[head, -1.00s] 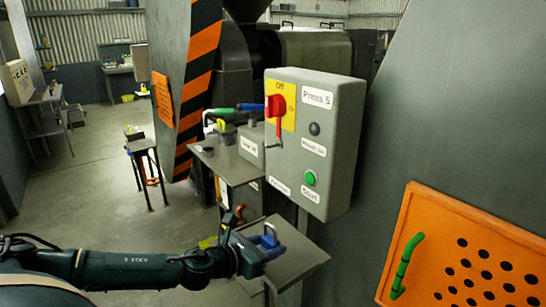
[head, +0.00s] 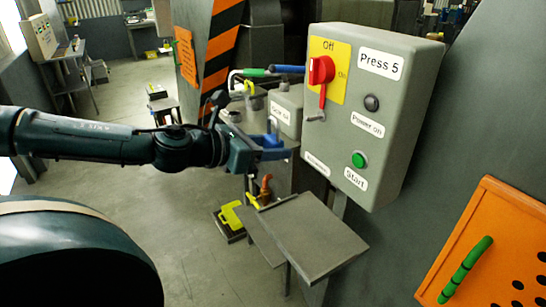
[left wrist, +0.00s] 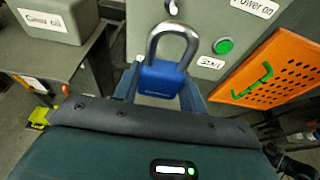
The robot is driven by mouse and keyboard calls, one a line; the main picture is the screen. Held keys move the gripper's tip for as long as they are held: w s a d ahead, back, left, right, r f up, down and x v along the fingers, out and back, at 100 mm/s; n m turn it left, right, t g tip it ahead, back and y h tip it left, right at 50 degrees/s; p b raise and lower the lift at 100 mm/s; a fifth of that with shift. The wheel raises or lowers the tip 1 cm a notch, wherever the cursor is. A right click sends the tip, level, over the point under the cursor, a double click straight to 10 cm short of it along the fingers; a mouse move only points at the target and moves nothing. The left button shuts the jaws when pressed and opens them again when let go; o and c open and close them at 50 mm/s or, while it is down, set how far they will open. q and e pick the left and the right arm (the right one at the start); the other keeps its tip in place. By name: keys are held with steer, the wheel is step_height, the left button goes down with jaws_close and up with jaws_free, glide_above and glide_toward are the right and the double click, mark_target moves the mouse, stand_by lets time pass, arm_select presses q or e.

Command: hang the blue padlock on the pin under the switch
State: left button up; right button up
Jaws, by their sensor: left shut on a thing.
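The blue padlock (left wrist: 162,82) is held in my left gripper, with its silver shackle pointing up in the left wrist view. In the head view my left gripper (head: 277,153) is shut on the padlock (head: 271,142), left of the grey control box (head: 393,130) and above a small shelf. The red switch (head: 321,71) sits on a yellow plate on the box's front. A metal pin (head: 316,117) shows below the switch, apart from the padlock. My right gripper is not in view.
A small grey shelf (head: 315,240) stands below the box. An orange perforated panel with a green handle (head: 466,270) is at the right. A green and blue handled lever (head: 255,72) lies behind the gripper. A yellow object (head: 231,216) is low down left of the shelf.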

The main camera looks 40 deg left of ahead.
arm_select(q)
steer(key=shift+w+d+r, duration=0.1)
steer(key=shift+w+d, duration=0.25)
steer(key=shift+w+d+p, duration=0.15)
steer(key=shift+w+p, duration=0.15)
steer(key=shift+w, duration=0.15)
steer(key=shift+w+f+b, duration=0.2)
steer(key=shift+f+b, duration=0.05)
steer(key=shift+b, duration=0.2)
steer(key=shift+w+d+r+b, duration=0.2)
steer(key=shift+w+d+b, duration=0.1)
steer(key=shift+w+b, duration=0.45)
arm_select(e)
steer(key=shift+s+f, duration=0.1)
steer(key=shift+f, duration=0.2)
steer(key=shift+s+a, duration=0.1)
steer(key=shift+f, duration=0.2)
